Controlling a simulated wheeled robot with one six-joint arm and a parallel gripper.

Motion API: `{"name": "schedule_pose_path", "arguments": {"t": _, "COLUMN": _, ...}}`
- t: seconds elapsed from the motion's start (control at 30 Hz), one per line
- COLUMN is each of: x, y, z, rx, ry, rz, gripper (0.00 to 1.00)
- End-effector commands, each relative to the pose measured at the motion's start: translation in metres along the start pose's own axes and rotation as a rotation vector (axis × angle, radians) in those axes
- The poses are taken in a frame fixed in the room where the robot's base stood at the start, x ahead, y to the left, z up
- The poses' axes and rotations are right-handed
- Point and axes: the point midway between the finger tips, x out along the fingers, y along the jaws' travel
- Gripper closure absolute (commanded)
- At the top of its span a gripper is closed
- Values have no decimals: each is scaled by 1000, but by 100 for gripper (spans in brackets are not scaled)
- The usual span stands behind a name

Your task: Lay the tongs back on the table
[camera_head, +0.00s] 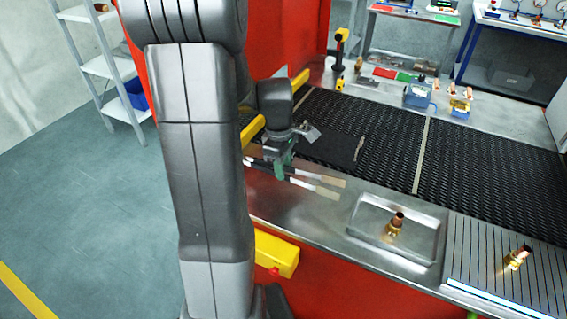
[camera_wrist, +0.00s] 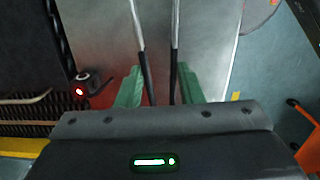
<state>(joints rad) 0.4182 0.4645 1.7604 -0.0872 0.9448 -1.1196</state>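The tongs (camera_wrist: 141,38) have two pale metal arms with dark handle ends, and they spread slightly apart in the wrist view. The dark handles lie between the green fingers of my gripper (camera_wrist: 160,82), one against each finger, so my gripper is shut on the tongs. In the head view the tongs (camera_head: 325,181) stretch to the right from my gripper (camera_head: 280,170), low over the steel table (camera_head: 310,212) along its near strip. I cannot tell whether they touch the steel. My arm hides part of the table on the left.
A steel tray (camera_head: 365,222) with a brass fitting (camera_head: 395,223) stands to the right of the tongs. A slatted plate (camera_head: 475,258) with another fitting is farther right. Dark mesh belt (camera_head: 385,140) lies behind. A yellow box (camera_head: 276,254) is below the table's near edge.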

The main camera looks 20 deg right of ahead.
Motion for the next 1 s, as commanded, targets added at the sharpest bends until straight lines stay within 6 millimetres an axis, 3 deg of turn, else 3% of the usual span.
{"name": "schedule_pose_path", "arguments": {"t": 0.03, "x": 10, "y": 0, "z": -1, "rx": 0, "ry": 0, "rz": 0, "gripper": 68}}
{"name": "schedule_pose_path", "arguments": {"t": 0.5, "x": 54, "y": 0, "z": -4, "rx": 0, "ry": 0, "rz": 0, "gripper": 68}}
{"name": "schedule_pose_path", "arguments": {"t": 0.93, "x": 60, "y": 0, "z": -4, "rx": 0, "ry": 0, "rz": 0, "gripper": 68}}
{"name": "schedule_pose_path", "arguments": {"t": 1.0, "x": 60, "y": 0, "z": -4, "rx": 0, "ry": 0, "rz": 0, "gripper": 57}}
